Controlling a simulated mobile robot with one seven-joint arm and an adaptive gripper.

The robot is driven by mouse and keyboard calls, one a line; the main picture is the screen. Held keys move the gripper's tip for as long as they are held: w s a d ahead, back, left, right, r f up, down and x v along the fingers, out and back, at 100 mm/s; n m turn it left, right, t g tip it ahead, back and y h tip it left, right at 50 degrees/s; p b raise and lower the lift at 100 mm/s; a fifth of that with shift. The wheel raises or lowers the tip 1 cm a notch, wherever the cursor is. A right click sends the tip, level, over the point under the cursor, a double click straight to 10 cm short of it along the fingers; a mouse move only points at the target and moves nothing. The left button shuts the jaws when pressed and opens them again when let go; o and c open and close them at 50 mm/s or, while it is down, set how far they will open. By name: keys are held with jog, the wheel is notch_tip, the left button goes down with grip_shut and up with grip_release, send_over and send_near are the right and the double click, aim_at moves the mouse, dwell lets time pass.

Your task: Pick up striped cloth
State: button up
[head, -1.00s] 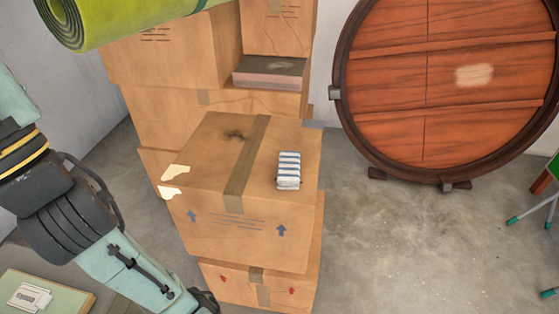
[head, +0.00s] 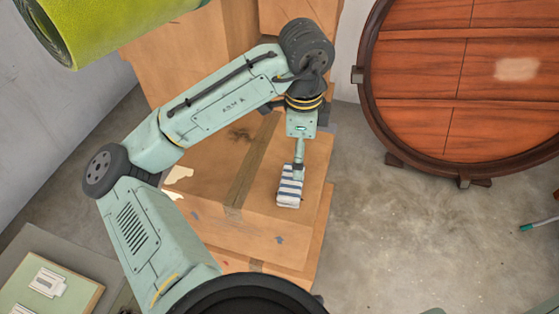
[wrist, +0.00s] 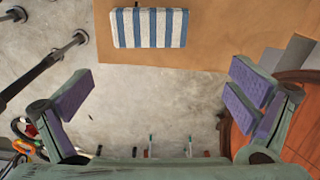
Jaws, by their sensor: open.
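The striped cloth (head: 289,193) is a small folded bundle with blue and white stripes. It lies on top of a cardboard box (head: 212,180), near the box's right front edge. In the wrist view the cloth (wrist: 149,27) is at the top, ahead of the fingers and not between them. My gripper (wrist: 160,95) is open and empty, with purple finger pads spread wide. In the head view my gripper (head: 298,168) is above the far end of the cloth and partly covers it. I cannot tell the exact height gap.
More cardboard boxes (head: 190,45) are stacked behind. A green roll (head: 110,25) is at the upper left. A large round wooden barrel end (head: 480,120) stands at the right.

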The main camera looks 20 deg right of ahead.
send_over(291, 180)
jog(key=d, duration=0.1)
jog(key=shift+y, duration=0.3)
jog(key=f, duration=0.5)
jog(key=shift+s+f, duration=0.25)
jog(key=shift+s, duration=0.05)
jog(key=f, duration=0.2)
jog(key=a+f+p, duration=0.1)
jog(key=f, duration=0.1)
jog(key=shift+w+f, duration=0.2)
jog(key=shift+f, duration=0.65)
jog(key=c, duration=0.8)
